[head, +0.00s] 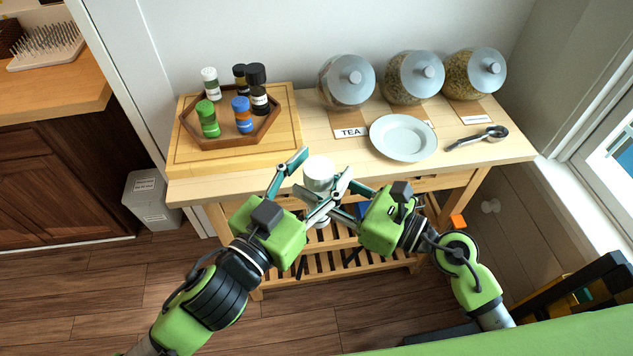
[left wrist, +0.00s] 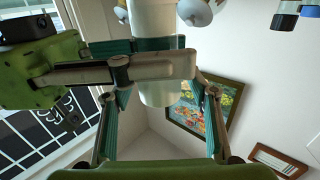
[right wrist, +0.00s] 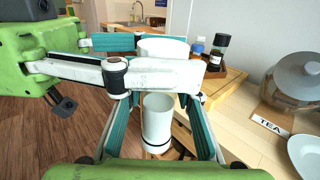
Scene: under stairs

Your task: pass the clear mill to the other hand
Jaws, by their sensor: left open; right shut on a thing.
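The clear mill (head: 319,172), a pale cylinder with a white top, is held in the air in front of the wooden table's front edge. My right gripper (head: 325,193) is shut on it. My left gripper (head: 313,182) is open, with its fingers on either side of the mill. In the left wrist view, the mill (left wrist: 155,18) stands between the open fingers, partly hidden by a crossing finger. In the right wrist view, the mill's body (right wrist: 158,125) shows below a finger that hides its middle. I cannot tell whether the left fingers touch it.
The table (head: 320,153) holds a hexagonal wooden tray (head: 227,143) with several small bottles on a board (head: 291,130). Behind are three lidded jars (head: 347,82), a TEA label (head: 350,132), a plate (head: 404,137) and a scoop (head: 478,138). A slatted shelf (head: 330,280) lies below.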

